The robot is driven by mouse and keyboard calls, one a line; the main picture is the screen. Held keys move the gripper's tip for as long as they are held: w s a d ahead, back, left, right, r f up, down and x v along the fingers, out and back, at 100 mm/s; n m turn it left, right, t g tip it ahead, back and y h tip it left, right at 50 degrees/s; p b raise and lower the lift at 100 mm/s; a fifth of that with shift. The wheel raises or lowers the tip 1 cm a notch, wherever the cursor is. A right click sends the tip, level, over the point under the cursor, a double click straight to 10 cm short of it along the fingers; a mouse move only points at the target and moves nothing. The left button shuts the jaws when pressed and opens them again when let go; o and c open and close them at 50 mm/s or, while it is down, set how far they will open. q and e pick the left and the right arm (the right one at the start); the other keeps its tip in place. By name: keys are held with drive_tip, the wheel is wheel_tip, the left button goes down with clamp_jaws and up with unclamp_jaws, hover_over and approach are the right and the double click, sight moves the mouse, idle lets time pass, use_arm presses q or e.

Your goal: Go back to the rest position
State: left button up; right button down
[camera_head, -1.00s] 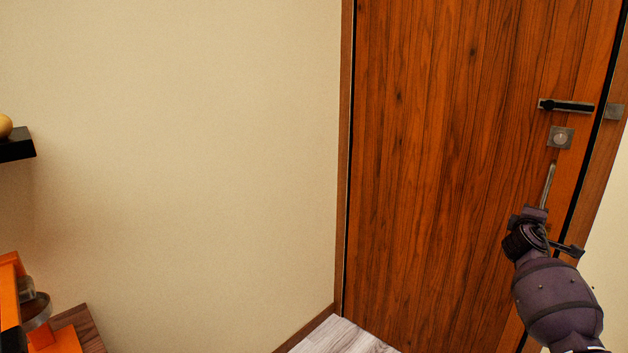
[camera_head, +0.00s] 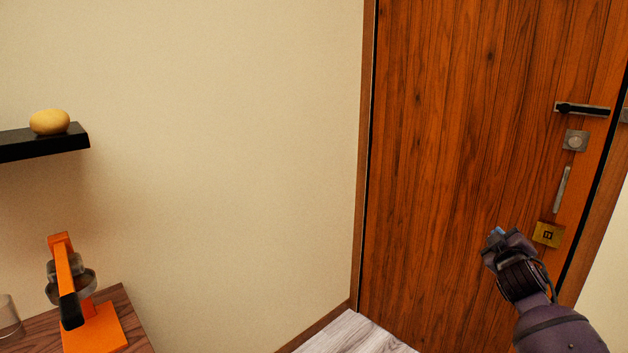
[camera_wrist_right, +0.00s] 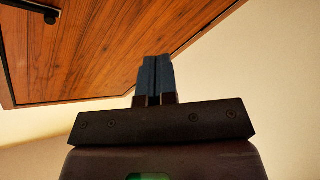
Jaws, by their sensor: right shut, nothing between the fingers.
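My right gripper (camera_head: 497,236) is at the lower right of the head view, in front of the wooden door (camera_head: 470,140). Its blue fingers (camera_wrist_right: 156,76) are shut together in the right wrist view, with nothing between them. The gripper appears apart from the door, though its exact distance is hard to tell. My left gripper is not in view.
At left are a black shelf (camera_head: 40,143) with a yellow round object (camera_head: 50,122), and an orange device (camera_head: 95,330) on a wooden surface (camera_head: 130,318).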

drive_tip(key=s+a+f+y+p, duration=0.1)
drive_tip(key=s+a+f+y, duration=0.3)
drive_tip(key=s+a+f, duration=0.6)
use_arm(q)
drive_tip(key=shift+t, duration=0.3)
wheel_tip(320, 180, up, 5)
drive_tip(key=p, duration=0.4)
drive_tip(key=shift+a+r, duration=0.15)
use_arm(e)
drive_tip(key=s+a+f+m+g, duration=0.1)
drive_tip(key=s+f, duration=0.4)
drive_tip(key=s, duration=0.7)
drive_tip(key=s+a+f+m+g+y, duration=0.1)
drive_tip(key=s+a+f, duration=0.4)
drive_tip(key=s, duration=0.7)
drive_tip(key=s+a+f+m+g+y, duration=0.1)
drive_tip(key=s+a+f+m+g, duration=0.2)
drive_tip(key=s, duration=0.9)
wheel_tip(320, 180, down, 2)
drive_tip(key=shift+a+f+g, duration=0.2)
drive_tip(key=shift+g, duration=0.4)
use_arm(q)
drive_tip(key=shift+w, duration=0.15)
